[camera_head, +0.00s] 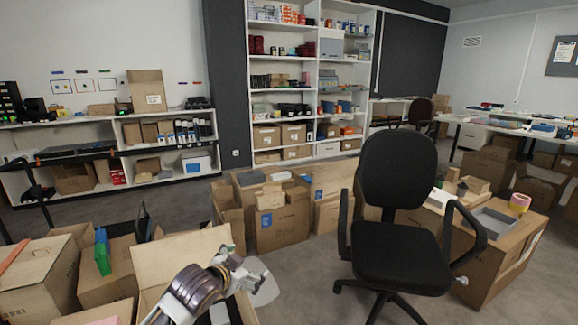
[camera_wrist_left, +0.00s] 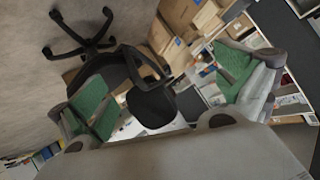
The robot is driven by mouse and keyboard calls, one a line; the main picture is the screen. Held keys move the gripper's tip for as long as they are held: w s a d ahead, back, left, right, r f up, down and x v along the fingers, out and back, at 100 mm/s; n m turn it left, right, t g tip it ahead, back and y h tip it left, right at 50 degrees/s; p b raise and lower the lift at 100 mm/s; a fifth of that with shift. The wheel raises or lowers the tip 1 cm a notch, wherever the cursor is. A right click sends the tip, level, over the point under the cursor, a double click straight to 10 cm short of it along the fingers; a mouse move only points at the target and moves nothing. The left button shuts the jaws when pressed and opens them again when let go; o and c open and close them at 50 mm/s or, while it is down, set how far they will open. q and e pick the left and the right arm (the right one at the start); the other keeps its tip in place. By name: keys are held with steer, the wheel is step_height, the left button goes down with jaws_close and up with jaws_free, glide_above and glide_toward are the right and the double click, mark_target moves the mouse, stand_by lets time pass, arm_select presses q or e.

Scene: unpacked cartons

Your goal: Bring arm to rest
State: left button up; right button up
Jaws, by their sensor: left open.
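My left gripper (camera_head: 238,268) shows in the head view at the bottom, in front of an open carton (camera_head: 180,262). My left arm comes up from the bottom edge. In the left wrist view its two green-padded fingers stand wide apart, and the gripper (camera_wrist_left: 165,92) is open with nothing between the pads. Behind the gap the wrist view shows the black office chair (camera_wrist_left: 150,100) and cartons, all some way off. My right gripper is in neither view.
The black office chair (camera_head: 398,210) stands right of my left gripper. Cartons crowd the left, and more cartons (camera_head: 280,220) stand behind the gripper. A carton with a grey tray (camera_head: 492,222) and a tape roll (camera_head: 520,202) is at right. Grey floor is clear between gripper and chair.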

arm_select(q)
steer(key=s+a+f+n+g+p, duration=0.1)
steer(key=s+f+n+g, duration=0.5)
steer(key=s+f, duration=2)
steer(key=s+a, duration=0.1)
steer(key=s, duration=0.1)
steer(key=shift+s+f, duration=0.25)
steer(key=shift+s, duration=0.05)
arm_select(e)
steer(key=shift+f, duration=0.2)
arm_select(q)
steer(key=shift+f+g+p, duration=0.2)
steer(key=shift+g+p, duration=0.1)
steer(key=shift+p, duration=0.45)
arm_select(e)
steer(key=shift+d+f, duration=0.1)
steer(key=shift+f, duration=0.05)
